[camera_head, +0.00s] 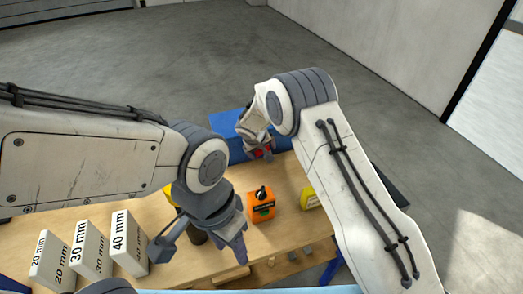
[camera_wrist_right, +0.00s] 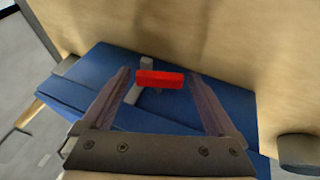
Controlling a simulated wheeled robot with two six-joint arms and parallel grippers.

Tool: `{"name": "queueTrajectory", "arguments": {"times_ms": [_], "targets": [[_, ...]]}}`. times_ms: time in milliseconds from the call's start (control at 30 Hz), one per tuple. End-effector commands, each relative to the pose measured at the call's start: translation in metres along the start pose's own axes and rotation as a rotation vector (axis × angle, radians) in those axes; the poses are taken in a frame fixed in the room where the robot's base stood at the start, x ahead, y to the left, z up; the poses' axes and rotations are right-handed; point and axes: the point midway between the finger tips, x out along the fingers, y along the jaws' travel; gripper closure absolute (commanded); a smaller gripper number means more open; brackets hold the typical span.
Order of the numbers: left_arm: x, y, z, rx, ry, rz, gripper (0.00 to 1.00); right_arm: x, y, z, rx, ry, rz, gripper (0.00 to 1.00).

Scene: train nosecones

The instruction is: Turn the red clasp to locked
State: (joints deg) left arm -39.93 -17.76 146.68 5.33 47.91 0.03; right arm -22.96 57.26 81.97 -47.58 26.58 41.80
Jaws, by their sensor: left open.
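The red clasp (camera_wrist_right: 160,79) is a short red bar on a blue surface (camera_wrist_right: 75,75), with a grey piece beside it. In the right wrist view it lies crosswise ahead of and between the fingertips of my right gripper (camera_wrist_right: 162,78). The fingers are spread, with a gap on either side of the clasp. In the head view, the red clasp (camera_head: 265,152) shows only partly, beside my right gripper (camera_head: 258,150) at the blue piece on the table's far side. My left gripper (camera_head: 238,248) is open and empty above the table's near part.
White blocks marked 20 mm, 30 mm and 40 mm (camera_head: 128,245) stand at the left of the wooden table (camera_head: 290,185). An orange box with a black knob (camera_head: 262,207) and a yellow item (camera_head: 310,198) stand mid-table.

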Motion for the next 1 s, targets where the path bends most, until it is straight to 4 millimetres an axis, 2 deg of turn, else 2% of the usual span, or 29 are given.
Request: {"name": "queueTrajectory", "arguments": {"times_ms": [33, 167, 267, 367, 600, 800, 1000], "targets": [[0.000, 0.000, 0.000, 0.000, 0.000, 0.000, 0.50, 0.000, 0.000, 0.000, 0.000, 0.000, 0.000, 0.31], [0.000, 0.000, 0.000, 0.000, 0.000, 0.000, 0.50, 0.000, 0.000, 0.000, -0.001, 0.000, 0.000, 0.80], [-0.002, 0.000, 0.000, 0.000, 0.000, 0.000, 0.50, -0.001, 0.001, 0.000, 0.001, -0.001, -0.004, 0.81], [-0.013, 0.001, -0.001, 0.000, 0.000, 0.000, 0.50, -0.004, 0.002, 0.000, 0.012, -0.006, -0.034, 0.81], [-0.054, 0.004, -0.003, 0.000, 0.000, 0.000, 0.50, -0.007, 0.004, -0.001, 0.056, -0.011, -0.152, 0.81], [-0.083, 0.006, -0.004, 0.003, 0.000, 0.000, 0.50, -0.005, 0.004, 0.000, 0.079, -0.009, -0.208, 0.81], [-0.092, 0.007, -0.005, 0.005, 0.000, 0.000, 0.50, -0.002, 0.003, 0.001, 0.090, -0.003, -0.230, 0.81]]}}
